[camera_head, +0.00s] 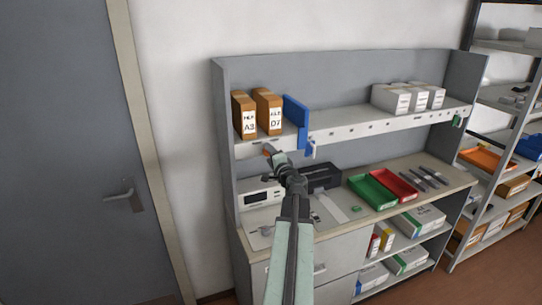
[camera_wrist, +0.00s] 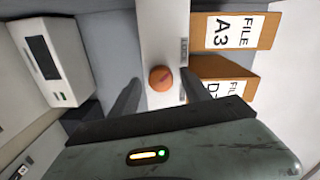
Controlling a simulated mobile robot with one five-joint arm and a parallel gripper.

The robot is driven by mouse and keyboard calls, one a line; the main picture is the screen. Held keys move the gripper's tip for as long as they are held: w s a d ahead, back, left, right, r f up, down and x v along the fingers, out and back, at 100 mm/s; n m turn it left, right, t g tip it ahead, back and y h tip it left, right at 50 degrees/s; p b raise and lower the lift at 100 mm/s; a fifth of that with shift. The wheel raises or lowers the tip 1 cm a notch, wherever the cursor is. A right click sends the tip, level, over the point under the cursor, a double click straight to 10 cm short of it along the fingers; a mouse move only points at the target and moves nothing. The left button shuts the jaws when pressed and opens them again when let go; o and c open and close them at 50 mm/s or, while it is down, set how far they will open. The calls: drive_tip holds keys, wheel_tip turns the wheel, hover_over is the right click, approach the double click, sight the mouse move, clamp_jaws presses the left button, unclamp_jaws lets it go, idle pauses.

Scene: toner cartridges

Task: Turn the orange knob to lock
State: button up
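The orange knob (camera_wrist: 160,78) is round, with a dark slanted mark on its face. It sits on the pale front strip of the shelf in the wrist view. In the head view a small orange patch (camera_head: 268,149) shows beside my gripper (camera_head: 275,155), likely the same knob. In the wrist view my gripper (camera_wrist: 160,84) has its two dark fingers apart, one to each side of the knob. A gap shows between the knob and each finger. I cannot tell how far the fingertips are from the strip in depth.
Orange file boxes (camera_head: 244,115) and a blue divider (camera_head: 296,112) stand on the shelf above. A white device with a display (camera_head: 261,193), a black box (camera_head: 320,177), a green tray (camera_head: 372,191) and a red tray (camera_head: 397,184) are on the counter below.

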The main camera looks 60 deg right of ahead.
drive_tip(key=shift+s, duration=0.1)
drive_tip(key=v, duration=0.7)
drive_tip(key=shift+s+a, duration=0.2)
drive_tip(key=shift+a, duration=0.1)
